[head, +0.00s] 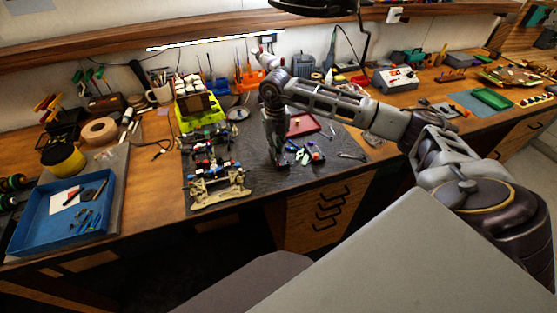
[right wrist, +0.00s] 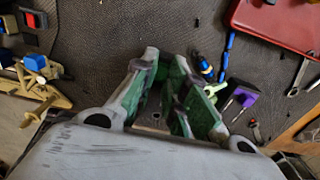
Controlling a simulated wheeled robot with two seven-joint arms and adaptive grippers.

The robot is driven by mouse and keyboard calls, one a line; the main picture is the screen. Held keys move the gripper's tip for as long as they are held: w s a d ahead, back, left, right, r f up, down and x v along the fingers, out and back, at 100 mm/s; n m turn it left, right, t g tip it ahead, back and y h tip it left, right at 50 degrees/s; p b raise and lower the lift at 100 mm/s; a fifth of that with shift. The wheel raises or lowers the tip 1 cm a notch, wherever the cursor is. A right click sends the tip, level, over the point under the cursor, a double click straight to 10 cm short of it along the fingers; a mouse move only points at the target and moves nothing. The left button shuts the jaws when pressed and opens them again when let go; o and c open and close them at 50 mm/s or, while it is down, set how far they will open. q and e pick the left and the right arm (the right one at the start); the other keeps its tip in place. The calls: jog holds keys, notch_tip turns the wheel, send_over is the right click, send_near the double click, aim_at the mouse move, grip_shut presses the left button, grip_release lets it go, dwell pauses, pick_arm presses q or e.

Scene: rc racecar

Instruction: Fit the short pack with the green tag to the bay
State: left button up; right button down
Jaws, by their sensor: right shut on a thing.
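The RC car chassis (head: 220,192), with tan plates and blue and red parts, stands on the dark mat at the left. Part of it shows at the left edge of the right wrist view (right wrist: 40,88). My right gripper (head: 277,160) points down low over the mat, right of the chassis and apart from it. In the right wrist view its green-faced fingers (right wrist: 160,105) are close together. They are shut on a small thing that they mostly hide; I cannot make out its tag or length. The bay cannot be told apart on the chassis. My left gripper is not in view.
Small tools (head: 306,154) lie just right of my right gripper. A red tray (head: 303,124) is behind them and a wrench (head: 351,156) lies further right. A lime-green car body (head: 203,120) stands behind the chassis. A blue tray (head: 30,226) is at the far left.

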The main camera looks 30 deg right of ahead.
jog(key=shift+r, duration=0.5)
jog(key=shift+r+p, duration=0.5)
jog(key=shift+r, duration=0.25)
jog(key=shift+r+p, duration=0.5)
jog(key=shift+r, duration=0.2)
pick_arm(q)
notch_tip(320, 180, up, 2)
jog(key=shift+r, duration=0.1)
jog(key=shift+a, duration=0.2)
